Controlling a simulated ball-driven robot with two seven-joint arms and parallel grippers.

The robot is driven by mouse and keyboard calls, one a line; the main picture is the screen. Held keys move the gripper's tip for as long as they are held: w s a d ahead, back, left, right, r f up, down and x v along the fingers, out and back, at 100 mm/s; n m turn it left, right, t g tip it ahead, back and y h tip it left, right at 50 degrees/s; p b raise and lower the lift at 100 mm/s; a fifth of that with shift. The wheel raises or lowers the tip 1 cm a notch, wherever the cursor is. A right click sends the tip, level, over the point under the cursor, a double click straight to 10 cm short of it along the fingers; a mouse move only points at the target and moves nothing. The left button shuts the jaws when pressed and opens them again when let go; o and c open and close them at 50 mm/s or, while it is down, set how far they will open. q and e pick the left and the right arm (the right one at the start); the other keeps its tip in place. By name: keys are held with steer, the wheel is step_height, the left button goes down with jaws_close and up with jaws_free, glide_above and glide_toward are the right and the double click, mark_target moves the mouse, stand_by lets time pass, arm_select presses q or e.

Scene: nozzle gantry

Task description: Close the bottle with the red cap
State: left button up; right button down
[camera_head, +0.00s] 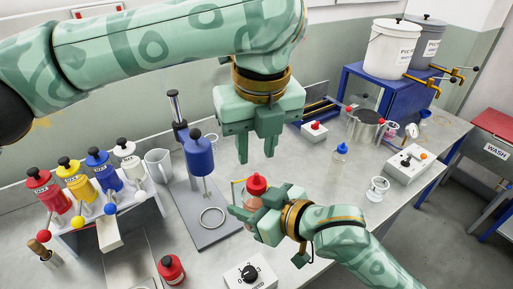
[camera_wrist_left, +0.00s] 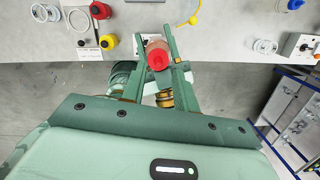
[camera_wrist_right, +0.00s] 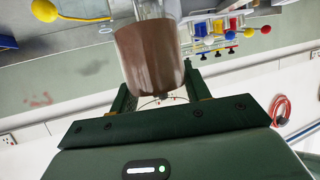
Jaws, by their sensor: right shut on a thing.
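My right gripper (camera_head: 254,207) is shut on a bottle (camera_wrist_right: 150,60) with brown contents and a clear upper part. The red cap (camera_head: 256,184) sits at the top of this bottle; whether it is tight I cannot tell. The cap also shows in the left wrist view (camera_wrist_left: 158,60), with the bottle behind it. In the right wrist view the bottle's top is cut off by the frame. My left gripper (camera_head: 256,157) is open and empty, pointing down, above the cap and apart from it. In the left wrist view the cap appears between its fingers.
A stand with a blue container (camera_head: 198,153) is left of the grippers. Coloured bottles (camera_head: 75,178) stand in a rack at far left. A blue-capped bottle (camera_head: 341,149) is at right.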

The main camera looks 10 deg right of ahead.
mark_target(256, 173)
arm_select(q)
steer(key=o, duration=0.3)
steer(key=shift+o, duration=0.6)
steer(key=shift+s+d+f, duration=0.15)
steer(key=shift+s+d, duration=0.05)
steer(key=shift+d, duration=0.05)
steer(key=shift+s+d+r+n+g, duration=0.15)
steer(key=shift+d+r+n+g, duration=0.1)
steer(key=shift+n+g, duration=0.35)
steer(key=n, duration=0.1)
steer(key=r+n, duration=0.1)
steer(key=n, duration=0.1)
steer(key=shift+w+a, duration=0.2)
steer(key=n, duration=0.2)
steer(key=shift+w+a+r+n, duration=0.1)
steer(key=shift+w+a+n, duration=0.05)
steer(key=shift+a+n, duration=0.2)
steer(key=shift+f, duration=4.05)
